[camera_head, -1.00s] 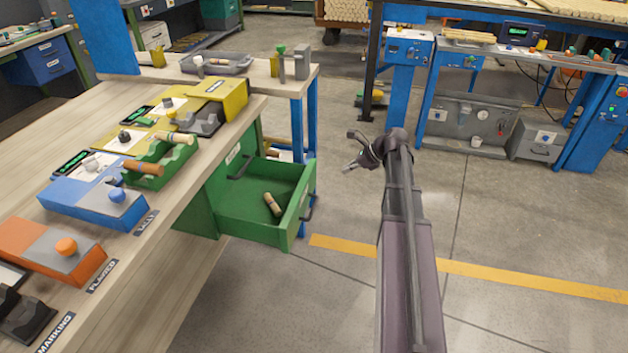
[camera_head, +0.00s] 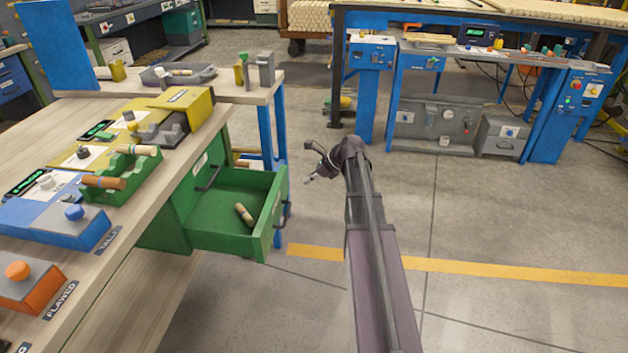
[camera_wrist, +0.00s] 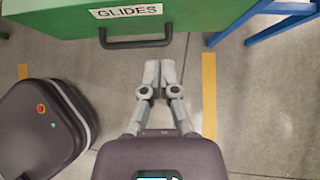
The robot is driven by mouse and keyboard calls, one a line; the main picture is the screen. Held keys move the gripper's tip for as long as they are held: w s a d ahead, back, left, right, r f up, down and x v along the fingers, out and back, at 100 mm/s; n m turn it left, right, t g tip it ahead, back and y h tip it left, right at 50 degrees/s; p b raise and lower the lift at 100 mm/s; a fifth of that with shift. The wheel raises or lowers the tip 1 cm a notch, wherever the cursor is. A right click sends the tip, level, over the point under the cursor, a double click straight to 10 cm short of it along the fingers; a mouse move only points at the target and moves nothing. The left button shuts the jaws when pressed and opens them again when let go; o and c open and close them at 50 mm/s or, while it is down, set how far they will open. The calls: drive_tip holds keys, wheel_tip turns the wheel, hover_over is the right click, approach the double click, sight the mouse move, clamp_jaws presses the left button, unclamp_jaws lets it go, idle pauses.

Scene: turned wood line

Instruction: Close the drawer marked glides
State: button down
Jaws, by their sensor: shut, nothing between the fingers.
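The green drawer marked glides (camera_head: 222,240) is pulled out from the green cabinet under the wooden bench. A small turned wooden piece (camera_head: 244,214) lies inside it. In the wrist view, the drawer front (camera_wrist: 70,22) shows at the top with its GLIDES label (camera_wrist: 125,12) and dark bar handle (camera_wrist: 136,41). My gripper (camera_head: 311,163) is in front of the drawer, off to its right in the head view. In the wrist view, my gripper (camera_wrist: 160,68) is shut and empty, its fingertips just below and right of the handle. I cannot tell the exact gap.
Another green front with a handle (camera_head: 209,178) sits above the open drawer. The bench top (camera_head: 140,185) holds coloured stations and wooden pieces. A blue bench leg (camera_head: 266,150) stands behind the drawer. Floor to the right is clear up to the blue machine line (camera_head: 445,120).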

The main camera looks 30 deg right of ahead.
sight(279, 189)
drive_tip(key=b+x, duration=0.1)
drive_tip(key=x, duration=0.1)
drive_tip(key=b+x, duration=0.1)
drive_tip(key=x, duration=0.1)
drive_tip(key=a+r+b+x, duration=0.1)
drive_tip(key=x, duration=0.2)
drive_tip(key=shift+w+r, duration=0.1)
drive_tip(key=shift+w, duration=0.25)
drive_tip(key=shift+w+a, duration=0.45)
drive_tip(key=shift+a, duration=0.2)
drive_tip(key=shift+w, duration=0.2)
